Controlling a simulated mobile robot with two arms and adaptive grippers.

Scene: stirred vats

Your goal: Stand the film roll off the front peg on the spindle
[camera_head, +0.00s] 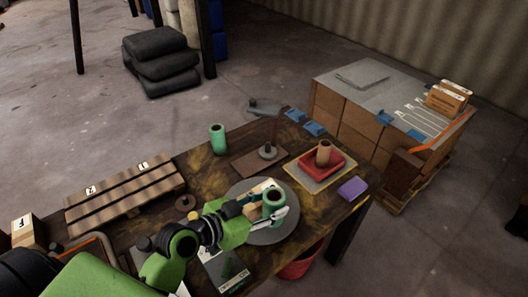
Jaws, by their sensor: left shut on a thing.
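My left gripper (262,211) is shut on a green film roll (274,194), which it holds upright over a round grey disc (288,234). I cannot tell whether the roll touches the disc, and any post under it is hidden. A second green roll (217,138) stands at the back edge of the table. A short grey post on a round foot (267,152) stands bare on a brown board. Another small post on a round base (186,203) stands bare left of the disc. I cannot tell which post is the front peg. My right gripper is not in view.
A red tray (337,168) holding a brown roll (323,151) lies right of the disc, near a purple block (352,188). A slatted wooden rack (120,197) lies at the left. Stacked boxes (334,103) stand beyond the table (206,167).

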